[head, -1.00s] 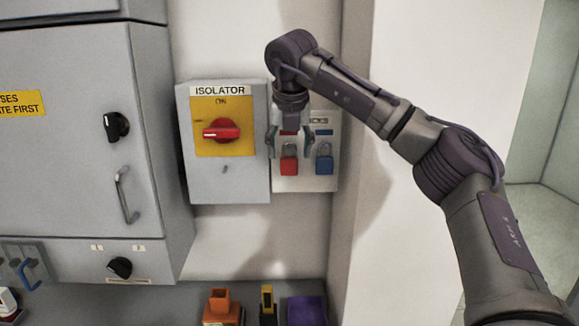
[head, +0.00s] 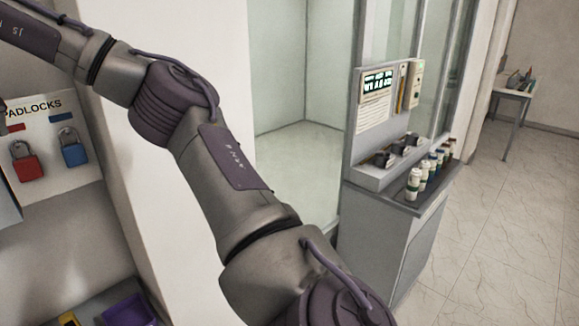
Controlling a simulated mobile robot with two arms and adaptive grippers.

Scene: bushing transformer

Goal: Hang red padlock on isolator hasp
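The red padlock (head: 27,161) hangs on the padlock board (head: 88,165) at the left of the head view, below a red label. A blue padlock (head: 73,148) hangs beside it on the right, below a blue label. The left gripper is not in view. The isolator's switch and hasp are out of view past the left edge.
A purple bin (head: 130,311) and a yellow item (head: 68,320) sit at the lower left. A pale wall column (head: 140,150) stands right of the board. A grey cabinet (head: 385,235) with several white bottles and a far side table (head: 512,93) stand at the right, with open tiled floor.

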